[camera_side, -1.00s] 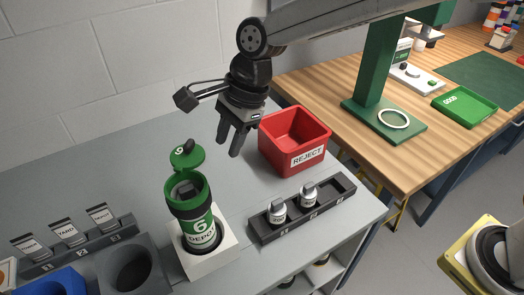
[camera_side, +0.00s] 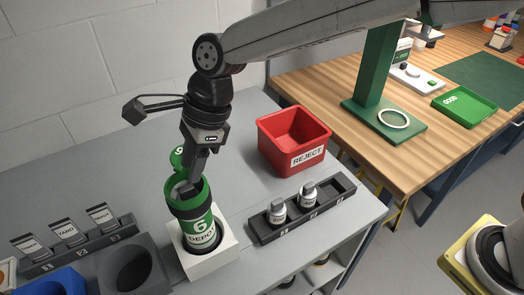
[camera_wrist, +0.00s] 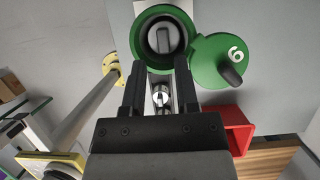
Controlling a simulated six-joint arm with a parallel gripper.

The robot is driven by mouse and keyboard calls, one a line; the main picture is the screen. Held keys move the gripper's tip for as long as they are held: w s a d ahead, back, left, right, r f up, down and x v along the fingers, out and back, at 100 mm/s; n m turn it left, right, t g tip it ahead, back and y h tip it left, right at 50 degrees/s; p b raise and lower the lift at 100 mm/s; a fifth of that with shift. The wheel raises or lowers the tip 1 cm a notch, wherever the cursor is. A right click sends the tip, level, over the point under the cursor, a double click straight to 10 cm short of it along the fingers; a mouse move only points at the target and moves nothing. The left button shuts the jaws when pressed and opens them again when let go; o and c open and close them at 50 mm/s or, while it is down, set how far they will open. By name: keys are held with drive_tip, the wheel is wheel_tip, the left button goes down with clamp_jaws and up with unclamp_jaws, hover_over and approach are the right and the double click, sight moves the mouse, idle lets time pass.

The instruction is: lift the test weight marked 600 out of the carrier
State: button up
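The carrier (camera_side: 200,225) is a green and black tube marked 6 and DEPOT, standing upright in a white block (camera_side: 231,257). Its green lid (camera_wrist: 217,62) is swung open to the side. In the wrist view, a grey weight with a raised bar grip (camera_wrist: 163,38) sits inside the carrier mouth; its marking is not readable. My gripper (camera_wrist: 158,62) is open and empty. In the side view my gripper (camera_side: 194,178) points down at the carrier's mouth and hides part of it. The fingers do not visibly hold the weight.
A red REJECT bin (camera_side: 292,146) stands behind to the right. A dark rack (camera_side: 325,211) with two small weights (camera_side: 278,211) is right of the carrier. Labelled cards and dark and blue holders (camera_side: 134,268) fill the front left. The back left table is clear.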

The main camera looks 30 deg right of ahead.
sight(186, 187)
drive_tip(key=shift+f, duration=0.1)
drive_tip(key=shift+x, duration=2.5)
drive_tip(key=shift+w+d, duration=0.1)
drive_tip(key=shift+w, duration=0.05)
drive_tip(key=shift+c, duration=0.2)
clamp_jaws()
